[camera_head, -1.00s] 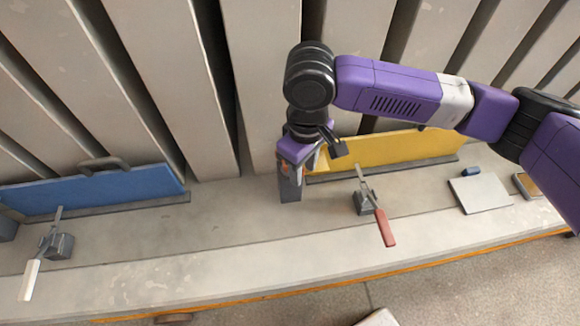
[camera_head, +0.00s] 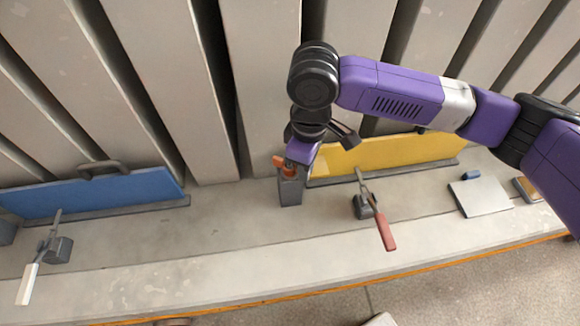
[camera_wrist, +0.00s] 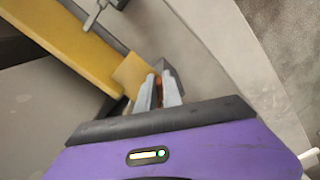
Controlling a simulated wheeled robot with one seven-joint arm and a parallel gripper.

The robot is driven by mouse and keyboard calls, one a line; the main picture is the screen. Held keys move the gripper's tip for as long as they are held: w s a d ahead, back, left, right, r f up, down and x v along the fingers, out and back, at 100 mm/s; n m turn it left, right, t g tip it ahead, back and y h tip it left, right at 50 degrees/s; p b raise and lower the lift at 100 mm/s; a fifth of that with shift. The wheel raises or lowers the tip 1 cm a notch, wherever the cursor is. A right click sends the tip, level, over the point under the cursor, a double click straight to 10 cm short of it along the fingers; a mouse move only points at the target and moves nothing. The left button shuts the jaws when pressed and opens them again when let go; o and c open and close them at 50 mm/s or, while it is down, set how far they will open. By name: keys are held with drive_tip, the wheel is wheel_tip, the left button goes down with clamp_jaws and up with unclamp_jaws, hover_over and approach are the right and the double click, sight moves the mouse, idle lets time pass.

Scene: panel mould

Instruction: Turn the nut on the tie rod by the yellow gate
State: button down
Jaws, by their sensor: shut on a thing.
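The yellow gate (camera_head: 390,152) stands upright along the feet of the grey panels, right of my gripper. A grey block (camera_head: 291,190) stands at the gate's left end, with an orange part, probably the nut (camera_head: 283,165), on top. My gripper (camera_head: 291,165) reaches down over this block and is shut on the orange nut. In the wrist view the two pale fingers of my gripper (camera_wrist: 165,92) close around an orange-red part (camera_wrist: 158,90), with the grey block behind them. The tie rod itself is mostly hidden. The yellow gate (camera_wrist: 75,40) runs along the left there.
A clamp with a red handle (camera_head: 384,230) stands before the yellow gate. A blue gate (camera_head: 95,190) and a clamp with a white handle (camera_head: 30,280) are at left. A grey plate (camera_head: 482,195) and a small blue piece (camera_head: 470,175) lie at right.

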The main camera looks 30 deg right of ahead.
idle(0.3)
drive_tip(key=n, duration=0.2)
drive_tip(key=w+n, duration=0.1)
drive_tip(key=shift+d+n, duration=0.3)
drive_tip(key=shift+d, duration=0.05)
wheel_tip(320, 180, up, 7)
drive_tip(key=n+p, duration=0.3)
drive_tip(key=p, duration=0.2)
drive_tip(key=shift+w+d, duration=0.25)
drive_tip(key=shift+w, duration=0.15)
idle(1.0)
idle(0.4)
